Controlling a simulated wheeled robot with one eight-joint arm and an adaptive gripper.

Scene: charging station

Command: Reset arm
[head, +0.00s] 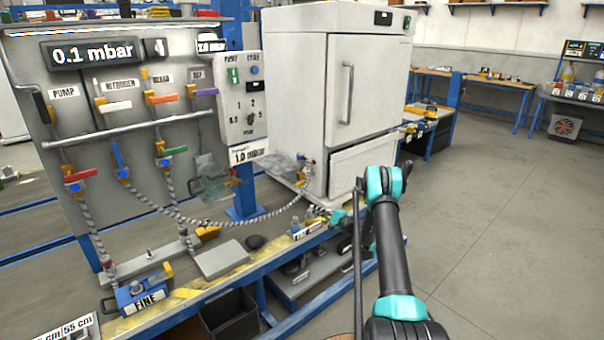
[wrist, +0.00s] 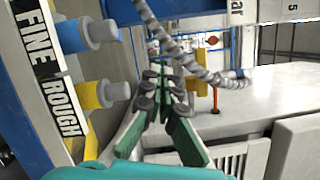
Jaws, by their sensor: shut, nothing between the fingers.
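My gripper (wrist: 165,85) shows in the wrist view with its dark-padded green-grey fingers drawn together and nothing between them. A panel labelled FINE and ROUGH (wrist: 50,75) stands to its left, with a blue port (wrist: 88,35) and a yellow port (wrist: 100,95). The gripper appears apart from both ports. In the head view my black and teal arm (head: 388,225) rises at the right of the bench, bent at a teal joint. I cannot make out the fingertips clearly there.
A valve panel (head: 130,190) with coloured handles and hoses stands at left. A white oven (head: 370,90) stands behind the bench. A blue FINE box (head: 140,300) sits at the bench front. A ribbed hose (wrist: 180,50) passes near my fingers. Open floor (head: 490,220) lies at right.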

